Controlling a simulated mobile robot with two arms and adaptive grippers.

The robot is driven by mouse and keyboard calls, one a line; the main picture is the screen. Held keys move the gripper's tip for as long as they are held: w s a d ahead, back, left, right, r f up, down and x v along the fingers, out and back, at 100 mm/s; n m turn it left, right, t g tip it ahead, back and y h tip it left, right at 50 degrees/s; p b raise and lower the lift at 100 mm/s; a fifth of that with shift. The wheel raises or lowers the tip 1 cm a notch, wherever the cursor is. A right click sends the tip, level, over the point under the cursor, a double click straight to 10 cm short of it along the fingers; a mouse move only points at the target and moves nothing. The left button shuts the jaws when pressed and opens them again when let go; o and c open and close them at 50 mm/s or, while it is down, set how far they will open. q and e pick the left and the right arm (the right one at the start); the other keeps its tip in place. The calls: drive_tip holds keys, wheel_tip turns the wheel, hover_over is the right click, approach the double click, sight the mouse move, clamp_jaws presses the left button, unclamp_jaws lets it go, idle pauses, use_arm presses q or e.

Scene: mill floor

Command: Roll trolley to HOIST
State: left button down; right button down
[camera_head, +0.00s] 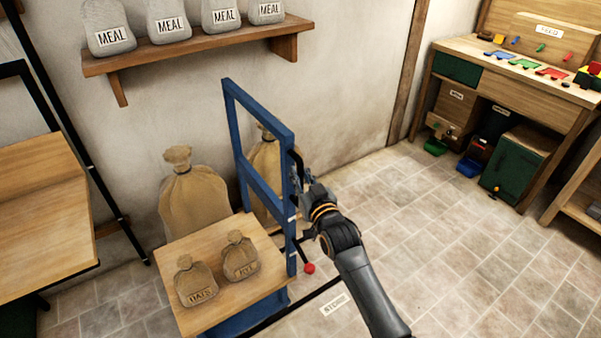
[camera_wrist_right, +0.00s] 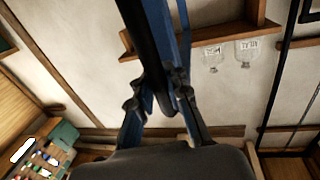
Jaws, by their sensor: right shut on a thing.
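The trolley has a blue upright frame (camera_head: 262,188) and a wooden deck (camera_head: 222,290). Two small sacks stand on the deck, one marked OATS (camera_head: 196,283) and one that appears to read RYE (camera_head: 240,257). My right gripper (camera_head: 297,180) is at the right post of the frame, shut on the trolley's dark handle (camera_wrist_right: 157,70). The blue frame also shows behind it in the right wrist view. A lever with a red knob (camera_head: 309,268) sticks out low beside the frame. No HOIST sign shows. My left gripper is not in view.
A floor label (camera_head: 335,304), seemingly STORE, lies beside a dark floor line. Large sacks (camera_head: 192,195) stand behind the trolley against the wall. A wooden table (camera_head: 45,215) is at left, a workbench (camera_head: 510,75) at right. Tiled floor (camera_head: 430,230) is open between trolley and workbench.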

drive_tip(key=shift+s+f, duration=0.2)
drive_tip(key=shift+f, duration=0.15)
drive_tip(key=c, duration=1.3)
unclamp_jaws()
drive_tip(key=shift+a, duration=0.1)
drive_tip(key=shift+c, duration=0.2)
drive_tip(key=shift+o, duration=0.2)
drive_tip(key=shift+s+r, duration=0.1)
drive_tip(key=shift+r, duration=0.15)
drive_tip(key=v, duration=1.2)
